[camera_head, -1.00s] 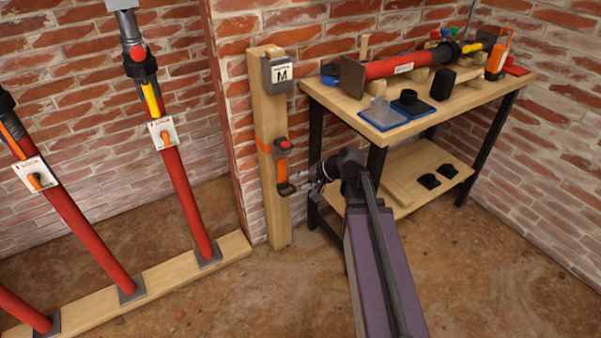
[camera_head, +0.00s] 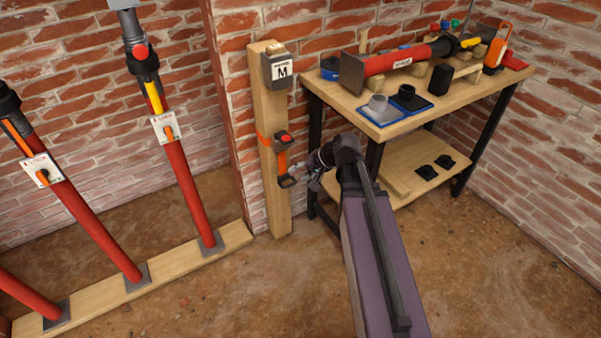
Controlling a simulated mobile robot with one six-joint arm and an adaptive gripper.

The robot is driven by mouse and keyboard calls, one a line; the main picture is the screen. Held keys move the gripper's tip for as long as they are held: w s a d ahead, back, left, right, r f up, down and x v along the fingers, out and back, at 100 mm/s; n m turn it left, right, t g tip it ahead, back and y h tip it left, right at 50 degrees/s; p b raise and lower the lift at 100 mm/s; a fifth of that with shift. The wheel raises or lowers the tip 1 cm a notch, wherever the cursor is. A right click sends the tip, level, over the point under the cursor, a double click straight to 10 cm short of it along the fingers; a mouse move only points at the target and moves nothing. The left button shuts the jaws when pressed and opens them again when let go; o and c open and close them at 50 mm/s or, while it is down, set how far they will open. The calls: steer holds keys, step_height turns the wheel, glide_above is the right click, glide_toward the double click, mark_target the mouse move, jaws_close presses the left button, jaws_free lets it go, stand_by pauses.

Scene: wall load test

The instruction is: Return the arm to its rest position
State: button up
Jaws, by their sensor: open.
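My arm reaches in from the bottom of the head view, its long purple-grey link pointing up to a dark wrist. My gripper (camera_head: 301,178) is at the end of the wrist, pointing left, in front of the wooden post (camera_head: 268,205). It is open and appears empty. Its tips are close to the right of the orange and black handled device (camera_head: 283,160) strapped to the post. At this size I cannot tell whether they touch it. The finger details are small.
A wooden workbench (camera_head: 428,120) with black legs stands right of the arm, carrying a red strut (camera_head: 400,60), blue trays and other tools; its lower shelf is beside my wrist. Red props (camera_head: 190,195) stand on a wooden sill (camera_head: 180,265) at left. The floor (camera_head: 270,295) in front is clear.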

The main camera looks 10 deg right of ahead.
steer(key=s+f+n+g+h, duration=0.45)
steer(key=s+h, duration=0.25)
steer(key=s, duration=0.4)
step_height(320, 180, up, 23)
steer(key=p, duration=2.3)
steer(key=shift+w+d+p, duration=0.2)
steer(key=shift+w+p, duration=0.05)
steer(key=shift+p, duration=0.05)
steer(key=shift+r, duration=0.1)
stand_by(0.8)
